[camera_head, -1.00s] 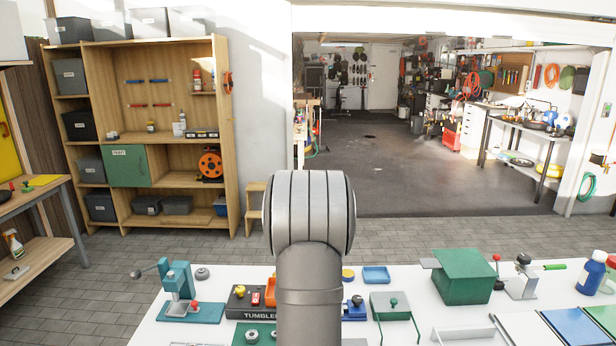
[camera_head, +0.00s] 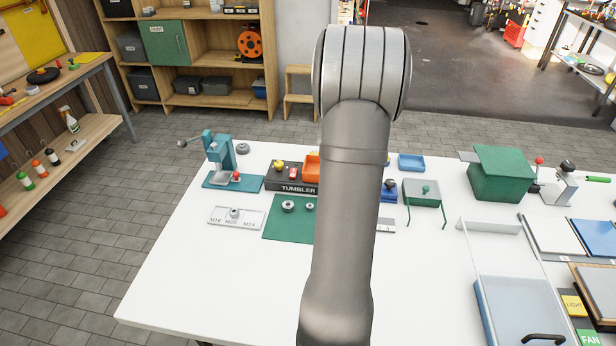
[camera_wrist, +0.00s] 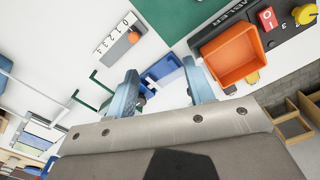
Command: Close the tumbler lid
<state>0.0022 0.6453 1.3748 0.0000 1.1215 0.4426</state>
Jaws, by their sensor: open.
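The tumbler (camera_head: 284,184) is a dark box labelled TUMBLER on the white bench, left of my arm in the head view. An orange hollow part (camera_head: 312,163) at its right is partly hidden by my arm. In the wrist view, this orange part shows its open hollow (camera_wrist: 232,60) at upper right, beside the dark base with a red switch (camera_wrist: 267,18) and a yellow knob (camera_wrist: 305,14). I cannot tell which piece is the lid. My gripper (camera_wrist: 163,88) is open and empty, with the orange part to its right. The head view does not show my gripper.
A blue fixture (camera_wrist: 165,70) lies beyond my fingers. A green mat (camera_head: 284,220), a teal press (camera_head: 222,160) and a white tray (camera_head: 237,216) are near the tumbler. A green box (camera_head: 498,174) stands to the right. The bench's front left is clear.

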